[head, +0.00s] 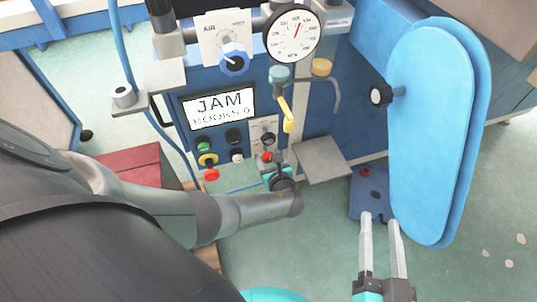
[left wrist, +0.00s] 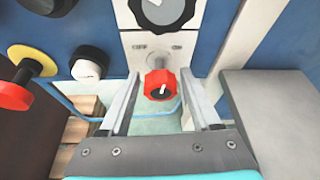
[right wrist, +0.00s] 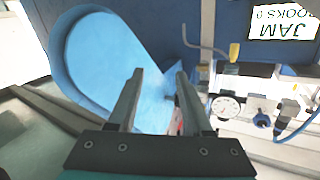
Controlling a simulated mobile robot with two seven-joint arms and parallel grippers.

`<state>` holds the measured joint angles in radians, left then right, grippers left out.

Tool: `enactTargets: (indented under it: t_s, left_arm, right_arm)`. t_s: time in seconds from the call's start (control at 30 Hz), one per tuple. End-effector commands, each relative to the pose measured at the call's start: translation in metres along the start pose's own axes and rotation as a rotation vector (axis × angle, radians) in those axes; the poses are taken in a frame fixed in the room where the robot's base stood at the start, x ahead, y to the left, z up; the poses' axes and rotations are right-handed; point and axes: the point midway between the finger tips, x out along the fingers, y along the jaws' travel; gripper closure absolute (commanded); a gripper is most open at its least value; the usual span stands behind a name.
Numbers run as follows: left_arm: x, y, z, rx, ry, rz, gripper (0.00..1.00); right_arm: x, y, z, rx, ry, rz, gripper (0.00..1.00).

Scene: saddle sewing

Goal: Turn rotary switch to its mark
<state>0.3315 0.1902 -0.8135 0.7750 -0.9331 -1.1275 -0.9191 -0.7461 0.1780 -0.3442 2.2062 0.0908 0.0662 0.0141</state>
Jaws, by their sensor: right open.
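A red knob (left wrist: 162,84) with a white pointer sits below a black round knob (left wrist: 162,8) with a white line, both on a pale plate, in the left wrist view. The head view shows the red knob (head: 267,156) and the black knob (head: 267,139) right of the display. I cannot tell which is the rotary switch. My left gripper (left wrist: 162,105) is open, with the red knob in line between its fingers and gaps on both sides. In the head view my left wrist hides most of it. My right gripper (head: 380,217) is open and empty, also seen in the right wrist view (right wrist: 157,75).
A display (head: 219,108) reads "JAM" above several coloured buttons. A blue AIR knob (head: 233,60) and a dial gauge (head: 292,34) are above. A grey plate (head: 322,160) juts out right of the left gripper. A large blue rounded guard (head: 436,130) stands at right.

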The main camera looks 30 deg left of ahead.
Motion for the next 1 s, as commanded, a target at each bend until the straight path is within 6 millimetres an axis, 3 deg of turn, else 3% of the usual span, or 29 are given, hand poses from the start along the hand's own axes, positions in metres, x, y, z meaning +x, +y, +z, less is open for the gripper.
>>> enactTargets:
  t_s: [0.07, 0.53, 1.0]
  left_arm:
    - [-0.0001, -0.0001, 0.0000, 0.000, 0.000, 0.000, 0.46]
    - [-0.0003, -0.0001, -0.0003, 0.000, 0.000, 0.000, 0.99]
    - [-0.0006, 0.0008, -0.0010, -0.072, 0.001, -0.030, 1.00]
  right_arm:
    - [0.0000, 0.0001, 0.0000, 0.000, 0.000, 0.000, 0.50]
    - [0.0001, 0.0001, 0.0002, -0.001, -0.001, 0.000, 0.50]
    - [0.0002, 0.0002, 0.0002, 0.000, -0.001, 0.000, 0.50]
